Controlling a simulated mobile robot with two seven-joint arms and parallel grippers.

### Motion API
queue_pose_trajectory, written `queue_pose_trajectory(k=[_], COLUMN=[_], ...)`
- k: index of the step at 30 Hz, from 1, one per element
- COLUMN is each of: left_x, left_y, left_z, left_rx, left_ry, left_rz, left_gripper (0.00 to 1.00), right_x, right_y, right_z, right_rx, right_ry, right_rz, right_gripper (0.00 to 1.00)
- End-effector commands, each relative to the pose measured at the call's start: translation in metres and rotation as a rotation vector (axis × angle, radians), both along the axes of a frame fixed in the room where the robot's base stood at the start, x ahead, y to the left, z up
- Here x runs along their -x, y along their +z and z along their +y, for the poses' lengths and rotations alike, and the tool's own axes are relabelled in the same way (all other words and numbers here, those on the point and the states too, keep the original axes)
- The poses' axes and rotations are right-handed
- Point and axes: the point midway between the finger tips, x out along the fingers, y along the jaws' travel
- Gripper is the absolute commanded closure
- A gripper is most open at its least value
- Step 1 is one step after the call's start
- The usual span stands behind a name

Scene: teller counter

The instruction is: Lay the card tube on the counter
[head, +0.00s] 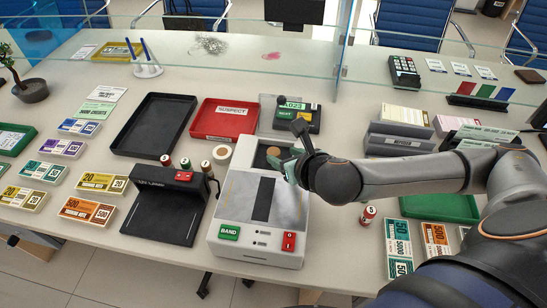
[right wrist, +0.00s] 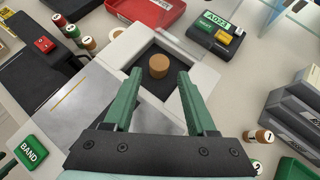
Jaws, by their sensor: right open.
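A plain brown cylinder, which looks like the card tube (right wrist: 158,66), stands upright in the dark recess at the back of the grey-white banding machine (right wrist: 118,50). In the head view the card tube (head: 273,151) shows just left of my right gripper (head: 287,160). My right gripper is open, with its green fingers (right wrist: 160,76) pointing down at the recess. In the right wrist view the tube appears between the two fingertips, with gaps at both sides; I cannot tell how far below them it is. The counter (head: 335,215) is pale.
Left of the machine stand a black note checker (head: 165,205) and several small rolls. A red tray (head: 222,120) and a keypad box (head: 297,115) lie behind. Grey note holders (head: 398,140) and a green tray (head: 440,207) are on the right. A glass screen crosses the back.

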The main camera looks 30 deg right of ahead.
Motion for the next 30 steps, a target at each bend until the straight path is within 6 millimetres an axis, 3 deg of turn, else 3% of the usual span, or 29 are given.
queue_pose_trajectory(k=[19, 30], left_x=[-0.001, -0.001], left_y=[-0.005, -0.005], left_z=[-0.001, -0.001], left_rx=[0.001, 0.002], left_ry=[-0.001, -0.001], left_rz=[-0.004, -0.004], left_gripper=[0.50, 0.50], right_x=[-0.054, -0.061], right_y=[-0.046, -0.050], right_z=[-0.003, -0.003], right_rx=[-0.002, -0.003], right_ry=[0.000, 0.002], right_rz=[0.000, 0.000], right_gripper=[0.43, 0.45])
